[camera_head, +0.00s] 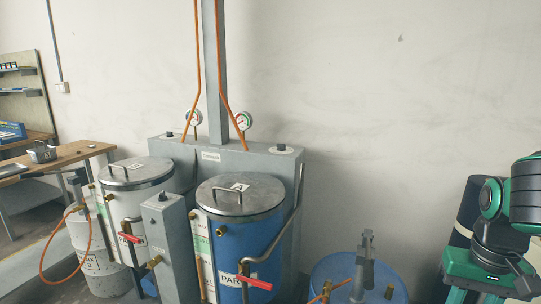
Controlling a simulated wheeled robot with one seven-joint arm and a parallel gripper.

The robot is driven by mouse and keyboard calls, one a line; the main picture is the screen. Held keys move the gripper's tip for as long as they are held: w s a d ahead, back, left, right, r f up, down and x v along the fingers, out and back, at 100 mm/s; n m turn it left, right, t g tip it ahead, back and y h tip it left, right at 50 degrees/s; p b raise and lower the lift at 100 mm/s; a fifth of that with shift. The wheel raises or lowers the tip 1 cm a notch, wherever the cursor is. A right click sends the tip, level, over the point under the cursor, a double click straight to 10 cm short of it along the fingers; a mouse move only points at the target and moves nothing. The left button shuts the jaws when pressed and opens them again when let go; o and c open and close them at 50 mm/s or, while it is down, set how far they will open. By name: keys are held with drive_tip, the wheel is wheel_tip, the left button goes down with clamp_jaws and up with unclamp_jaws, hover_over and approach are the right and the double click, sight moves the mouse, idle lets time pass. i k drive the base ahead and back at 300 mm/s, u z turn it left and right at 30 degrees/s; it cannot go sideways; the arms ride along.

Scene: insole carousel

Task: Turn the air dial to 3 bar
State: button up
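Two round pressure gauges with white faces stand above the grey cabinet (215,155) against the wall, the left gauge (194,117) and the right gauge (244,121). Their readings are too small to tell. A small dark knob (282,148) sits on a pale disc on the cabinet's right top, and another dark knob (170,134) sits on its left top. I cannot tell which is the air dial or where it is set. Green and black parts of my arm show at the right edge, far from the cabinet. My gripper does not show.
A white lidded tank (125,205) and a blue lidded tank (245,245) with red-handled valves stand before the cabinet. A grey post (170,245) stands between them. A blue drum (350,270) stands at front right. A bench (70,153) is at left.

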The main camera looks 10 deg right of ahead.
sight(281, 147)
drive_tip(key=z, duration=0.25)
drive_tip(key=i, duration=0.15)
drive_tip(key=u, duration=2.6)
drive_tip(key=i, duration=2.25)
drive_tip(key=z, duration=1.65)
